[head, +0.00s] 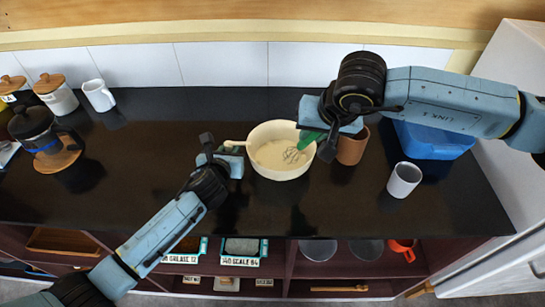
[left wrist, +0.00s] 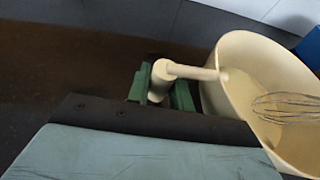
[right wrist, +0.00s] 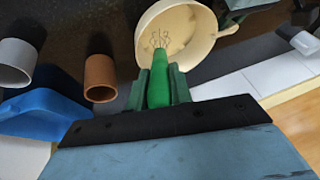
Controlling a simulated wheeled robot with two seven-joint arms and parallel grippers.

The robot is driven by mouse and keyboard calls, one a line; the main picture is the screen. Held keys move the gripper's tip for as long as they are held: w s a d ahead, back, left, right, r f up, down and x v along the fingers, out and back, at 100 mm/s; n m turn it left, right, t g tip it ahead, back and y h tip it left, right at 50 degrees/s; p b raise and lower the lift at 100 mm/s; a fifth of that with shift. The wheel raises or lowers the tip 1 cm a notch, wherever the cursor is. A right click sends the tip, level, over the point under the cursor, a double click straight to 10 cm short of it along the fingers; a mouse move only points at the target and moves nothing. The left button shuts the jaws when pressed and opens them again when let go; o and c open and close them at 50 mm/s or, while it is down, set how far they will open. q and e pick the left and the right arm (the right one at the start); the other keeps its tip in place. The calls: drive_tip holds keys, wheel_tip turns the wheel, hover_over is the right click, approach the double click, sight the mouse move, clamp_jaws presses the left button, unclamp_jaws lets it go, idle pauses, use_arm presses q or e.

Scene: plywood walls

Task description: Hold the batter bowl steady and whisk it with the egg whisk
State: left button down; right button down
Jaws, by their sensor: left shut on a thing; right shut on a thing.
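The cream batter bowl (head: 283,172) stands upright on the dark counter, with pale batter (head: 272,154) inside. Its side handle (left wrist: 195,72) points left in the head view. My left gripper (head: 225,158) is shut on that handle, also seen in the left wrist view (left wrist: 162,88). The egg whisk has a green handle (right wrist: 158,82) and wire loops (head: 291,155). My right gripper (head: 325,133) is shut on the green handle above the bowl's right side. The whisk's wires are inside the bowl, at the batter; how deep is unclear.
A brown cup (head: 351,149), a white cup (head: 404,179) and a blue bin (head: 432,141) stand right of the bowl. A dark coffee pot (head: 36,130), lidded jars (head: 56,95) and a white mug (head: 98,95) are at far left. The counter's front middle is clear.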

drive_tip(key=a, duration=0.2)
drive_tip(key=shift+a, duration=0.3)
drive_tip(key=shift+r, duration=0.1)
wheel_tip(320, 180, up, 9)
drive_tip(key=shift+f, duration=0.2)
idle(0.7)
drive_tip(key=shift+r, duration=0.1)
idle(0.5)
wheel_tip(320, 180, up, 4)
drive_tip(key=shift+f, duration=0.1)
idle(0.3)
use_arm(q)
drive_tip(key=c, duration=1.2)
unclamp_jaws()
